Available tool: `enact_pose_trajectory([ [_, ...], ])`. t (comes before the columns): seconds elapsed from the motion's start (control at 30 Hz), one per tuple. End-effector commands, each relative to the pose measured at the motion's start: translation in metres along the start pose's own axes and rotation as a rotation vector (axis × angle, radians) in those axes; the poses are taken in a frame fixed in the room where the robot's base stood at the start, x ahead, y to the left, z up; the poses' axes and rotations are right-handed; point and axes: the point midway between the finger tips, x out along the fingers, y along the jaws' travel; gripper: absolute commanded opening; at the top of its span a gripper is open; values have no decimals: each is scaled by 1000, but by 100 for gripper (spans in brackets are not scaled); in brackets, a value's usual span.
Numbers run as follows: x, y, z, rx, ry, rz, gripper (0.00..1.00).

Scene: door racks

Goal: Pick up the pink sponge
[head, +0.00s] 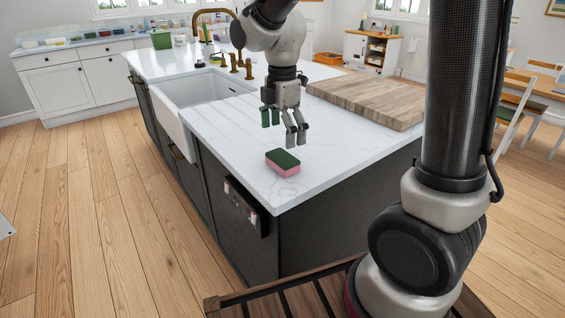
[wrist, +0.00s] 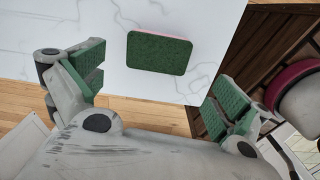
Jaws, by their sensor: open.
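The pink sponge (head: 283,163) lies flat on the white island countertop near its front corner, with a green scouring layer on top and a pink body below. In the wrist view its green top (wrist: 160,52) shows ahead of and between the fingers, with a thin pink edge at the top. My gripper (head: 284,128) is open and empty, pointing down above the countertop, behind and above the sponge. In the wrist view its green-padded fingers (wrist: 148,92) are spread wide on either side, apart from the sponge.
A wooden cutting board (head: 368,99) lies on the counter to the right of my gripper. A white sink (head: 188,103) with a brass faucet (head: 212,40) is at the left. The white countertop (head: 330,155) around the sponge is clear, with its edge close by.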

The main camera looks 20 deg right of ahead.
Motion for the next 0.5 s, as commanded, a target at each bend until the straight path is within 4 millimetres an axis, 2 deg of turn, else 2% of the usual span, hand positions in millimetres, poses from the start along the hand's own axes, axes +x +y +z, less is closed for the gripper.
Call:
enact_pose_trajectory([
  [0.17, 6, 0, 0, -113, 0, -1, 100],
  [0.5, 52, 1, 2, -115, -1, -5, 100],
])
